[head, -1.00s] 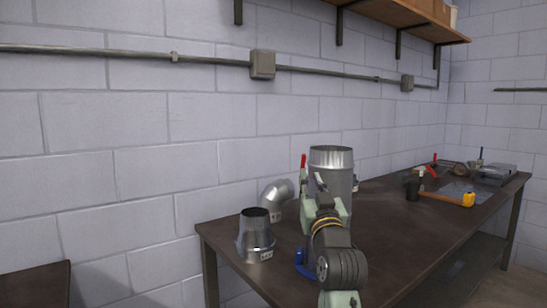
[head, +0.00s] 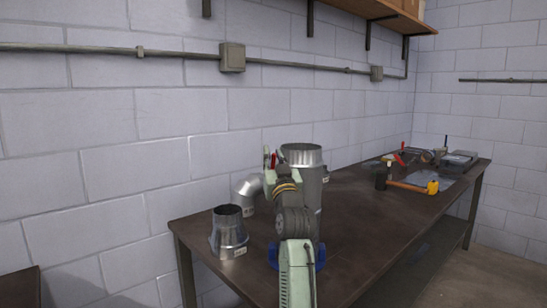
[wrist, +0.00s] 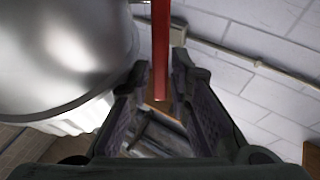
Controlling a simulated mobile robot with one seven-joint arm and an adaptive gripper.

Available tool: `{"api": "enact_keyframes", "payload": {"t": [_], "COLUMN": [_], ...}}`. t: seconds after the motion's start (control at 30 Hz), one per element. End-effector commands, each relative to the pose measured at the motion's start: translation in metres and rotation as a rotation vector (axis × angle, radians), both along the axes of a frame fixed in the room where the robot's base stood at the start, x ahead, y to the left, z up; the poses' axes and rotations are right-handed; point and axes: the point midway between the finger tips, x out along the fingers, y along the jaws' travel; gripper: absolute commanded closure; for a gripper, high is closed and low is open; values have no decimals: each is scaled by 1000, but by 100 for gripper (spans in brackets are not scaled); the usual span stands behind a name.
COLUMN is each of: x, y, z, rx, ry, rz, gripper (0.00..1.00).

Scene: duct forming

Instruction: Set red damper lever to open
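A red damper lever (wrist: 160,45) rises upright in the wrist view, with its lower end seen between my two fingers. My gripper (wrist: 162,76) is open, one finger on each side of the lever, with a narrow gap to each. In the head view the red lever (head: 266,157) shows just left of the large metal duct (head: 302,154). My arm hides the duct's lower left side, and my fingers are hard to make out there. The lever's pivot is hidden. The shiny duct wall (wrist: 60,50) fills the left of the wrist view.
On the dark workbench (head: 365,215), a metal elbow (head: 247,188) and a tapered duct piece (head: 228,232) stand left of my arm. A hammer (head: 405,185) and other tools lie farther right. The bench between is clear. A block wall is behind.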

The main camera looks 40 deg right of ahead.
Motion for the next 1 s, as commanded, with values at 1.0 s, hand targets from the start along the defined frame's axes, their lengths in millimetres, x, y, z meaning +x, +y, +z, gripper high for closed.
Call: {"api": "enact_keyframes", "payload": {"t": [1.0], "x": [0], "y": [-1], "z": [0], "rx": [1], "ry": [3], "rz": [0], "gripper": [100]}}
